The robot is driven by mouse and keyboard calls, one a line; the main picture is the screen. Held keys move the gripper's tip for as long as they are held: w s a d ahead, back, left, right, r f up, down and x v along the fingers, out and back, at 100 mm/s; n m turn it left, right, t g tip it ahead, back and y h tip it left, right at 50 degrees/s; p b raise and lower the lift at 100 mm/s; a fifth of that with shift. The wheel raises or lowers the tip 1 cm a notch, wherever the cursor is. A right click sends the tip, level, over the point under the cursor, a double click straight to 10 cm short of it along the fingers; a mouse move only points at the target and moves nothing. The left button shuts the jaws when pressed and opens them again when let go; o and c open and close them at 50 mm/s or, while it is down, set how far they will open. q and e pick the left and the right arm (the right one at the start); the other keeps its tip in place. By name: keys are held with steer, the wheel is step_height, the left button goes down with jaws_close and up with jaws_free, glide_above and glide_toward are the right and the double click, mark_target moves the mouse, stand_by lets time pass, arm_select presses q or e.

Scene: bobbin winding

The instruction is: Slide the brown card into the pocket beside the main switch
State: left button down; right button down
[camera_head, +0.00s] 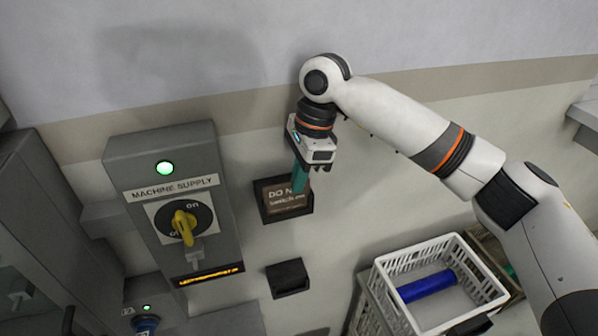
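The brown card (276,198) carries white lettering, partly readable as "DO N..." and "switch on". It sits within the dark-rimmed pocket (287,218) on the wall, right of the main switch. My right gripper (300,188) points down at the pocket, its teal fingers overlapping the card's upper right part and hiding some letters. The fingers show nearly edge-on, so I cannot tell whether they grip the card or stand apart. The main switch (182,222) has a yellow handle on a grey box labelled "MACHINE SUPPLY". My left gripper is not in view.
A green lamp (165,168) glows above the switch, and an amber display (209,275) is below. A small black box (288,279) is on the wall under the pocket. A white basket (388,262) holding a blue cylinder (427,286) stands at lower right.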

stand_by(0.3)
steer(key=c, duration=1.5)
jaws_free()
steer(key=shift+c, duration=0.2)
